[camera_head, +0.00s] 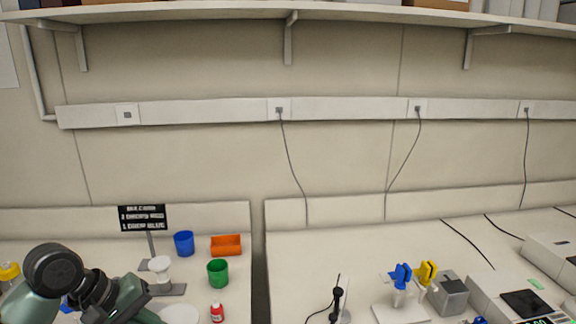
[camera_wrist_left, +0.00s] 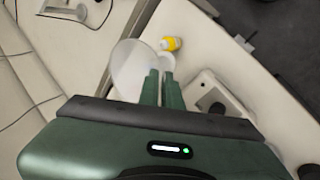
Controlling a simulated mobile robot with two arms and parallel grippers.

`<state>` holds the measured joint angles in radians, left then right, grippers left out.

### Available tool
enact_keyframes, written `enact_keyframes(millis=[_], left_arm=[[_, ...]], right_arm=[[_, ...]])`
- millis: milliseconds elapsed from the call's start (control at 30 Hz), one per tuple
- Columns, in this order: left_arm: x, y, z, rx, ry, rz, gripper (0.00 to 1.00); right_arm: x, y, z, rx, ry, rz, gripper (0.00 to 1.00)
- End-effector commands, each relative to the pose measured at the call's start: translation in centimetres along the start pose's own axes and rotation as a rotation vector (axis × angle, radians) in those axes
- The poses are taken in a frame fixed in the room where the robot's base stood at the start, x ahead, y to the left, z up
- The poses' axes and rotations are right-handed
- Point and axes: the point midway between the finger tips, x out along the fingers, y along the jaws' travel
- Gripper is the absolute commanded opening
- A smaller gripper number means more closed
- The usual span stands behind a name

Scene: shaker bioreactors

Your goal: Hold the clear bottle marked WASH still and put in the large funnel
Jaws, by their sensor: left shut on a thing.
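My left gripper (camera_wrist_left: 160,78) has its two green fingers close together in the left wrist view. They are shut at the edge of a wide, pale, round funnel-like thing, which looks like the large funnel (camera_wrist_left: 130,66). The exact grip is hard to see. In the head view my left arm comes in at the lower left, and its fingertips are not clear. A white round rim (camera_head: 180,314) shows beside it at the bottom edge. I cannot make out the clear bottle marked WASH in either view. My right gripper is out of view.
A small white funnel (camera_head: 159,266) stands by a black sign (camera_head: 143,218). Near it are a blue cup (camera_head: 184,244), an orange tray (camera_head: 226,246), a green cup (camera_head: 217,273) and a red bottle (camera_head: 217,312). A yellow bottle (camera_wrist_left: 171,44) shows in the wrist view.

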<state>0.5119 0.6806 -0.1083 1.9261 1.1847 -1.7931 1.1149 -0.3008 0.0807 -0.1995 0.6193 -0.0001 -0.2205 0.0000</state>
Motion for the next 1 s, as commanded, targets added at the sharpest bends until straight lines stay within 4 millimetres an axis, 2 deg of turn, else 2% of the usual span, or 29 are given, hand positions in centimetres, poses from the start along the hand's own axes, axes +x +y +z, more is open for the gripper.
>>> enact_keyframes(millis=[33, 133, 200, 333, 500, 800, 867, 1000], left_arm=[[1.1, -0.9, 2.6, 0.09, -0.055, -0.007, 0.0], [2.1, -1.9, 7.3, 0.253, -0.153, -0.005, 0.0], [2.5, -2.6, 9.9, 0.342, -0.207, -0.002, 0.0], [2.6, -3.5, 13.0, 0.452, -0.27, 0.0, 0.0], [2.6, -4.0, 14.5, 0.503, -0.301, 0.003, 0.0], [2.9, -4.1, 14.6, 0.501, -0.302, 0.006, 0.0], [3.7, -4.5, 14.7, 0.498, -0.306, 0.01, 0.0], [7.2, -6.8, 15.6, 0.494, -0.313, 0.022, 0.0]], right_arm=[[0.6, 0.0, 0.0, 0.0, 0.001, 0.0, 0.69], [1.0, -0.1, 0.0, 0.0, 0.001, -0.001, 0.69], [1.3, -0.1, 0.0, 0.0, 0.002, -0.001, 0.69], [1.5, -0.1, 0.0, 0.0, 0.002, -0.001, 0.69], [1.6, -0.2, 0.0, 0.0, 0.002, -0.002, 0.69], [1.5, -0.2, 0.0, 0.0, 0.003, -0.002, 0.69], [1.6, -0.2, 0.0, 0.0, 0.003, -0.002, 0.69], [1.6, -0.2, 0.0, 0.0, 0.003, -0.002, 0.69]])
